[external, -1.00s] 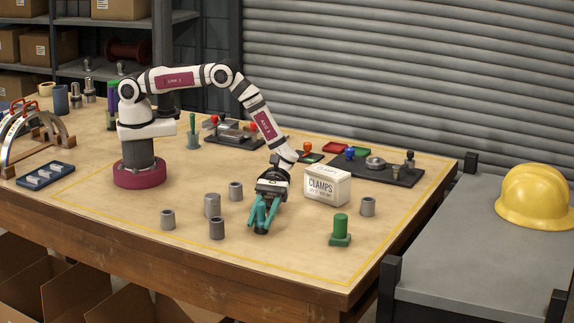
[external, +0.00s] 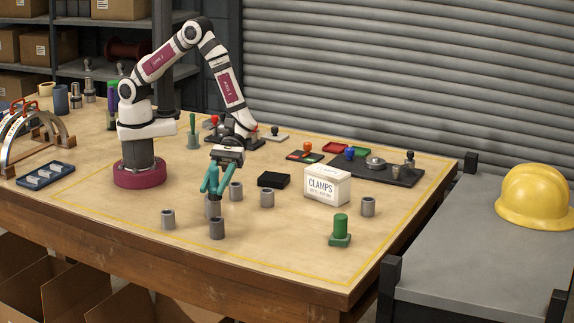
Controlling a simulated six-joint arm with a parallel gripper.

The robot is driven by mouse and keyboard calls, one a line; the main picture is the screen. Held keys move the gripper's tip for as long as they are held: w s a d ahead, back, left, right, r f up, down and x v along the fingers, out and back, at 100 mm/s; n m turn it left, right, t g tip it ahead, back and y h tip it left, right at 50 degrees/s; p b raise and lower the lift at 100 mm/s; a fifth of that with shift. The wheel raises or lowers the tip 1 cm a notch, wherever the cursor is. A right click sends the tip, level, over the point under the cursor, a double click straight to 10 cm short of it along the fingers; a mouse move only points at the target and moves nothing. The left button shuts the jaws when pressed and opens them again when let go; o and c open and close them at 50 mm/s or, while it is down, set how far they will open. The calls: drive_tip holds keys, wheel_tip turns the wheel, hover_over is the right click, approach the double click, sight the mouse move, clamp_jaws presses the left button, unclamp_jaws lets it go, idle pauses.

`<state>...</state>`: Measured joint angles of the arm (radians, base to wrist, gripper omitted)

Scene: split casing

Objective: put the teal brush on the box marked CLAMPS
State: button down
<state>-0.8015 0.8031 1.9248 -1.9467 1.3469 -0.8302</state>
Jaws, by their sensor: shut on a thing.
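The white box marked CLAMPS (external: 327,185) stands upright on the right half of the bench, its top clear. My gripper (external: 214,190) hangs pointing down, left of the box and above the bench. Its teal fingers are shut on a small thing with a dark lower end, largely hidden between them. I cannot tell for certain that it is the teal brush. A slim green-handled thing with a grey-green base (external: 193,132) stands farther back, left of my gripper.
Grey cylinders (external: 217,228) stand close under and around my gripper. A green part (external: 340,230) stands in front of the box. The bench's front middle is clear.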

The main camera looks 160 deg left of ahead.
drive_tip(key=s+a+r+n+y, duration=0.3)
drive_tip(key=a+n+y, duration=0.1)
drive_tip(key=a, duration=0.4)
drive_tip(key=s+a+r+n+t+y, duration=0.1)
drive_tip(key=s+a+r+n+y, duration=0.2)
drive_tip(key=a+y, duration=0.35)
drive_tip(key=s+a+r+n+y, duration=0.2)
drive_tip(key=s+a+r+n, duration=0.15)
drive_tip(key=a, duration=0.65)
hover_over(328, 170)
drive_tip(key=shift+n, duration=0.45)
drive_tip(key=f, duration=0.7)
drive_tip(key=shift+w+d+f, duration=0.1)
drive_tip(key=shift+w+d, duration=0.15)
drive_tip(key=shift+d, duration=0.15)
drive_tip(key=shift+s+a+f, duration=0.1)
drive_tip(key=shift+a+f, duration=0.05)
drive_tip(key=shift+f, duration=0.95)
drive_tip(key=shift+s+a+f, duration=0.1)
drive_tip(key=shift+a+f, duration=0.05)
drive_tip(key=shift+f, duration=0.9)
drive_tip(key=shift+f, duration=0.1)
drive_tip(key=shift+c, duration=2.3)
unclamp_jaws()
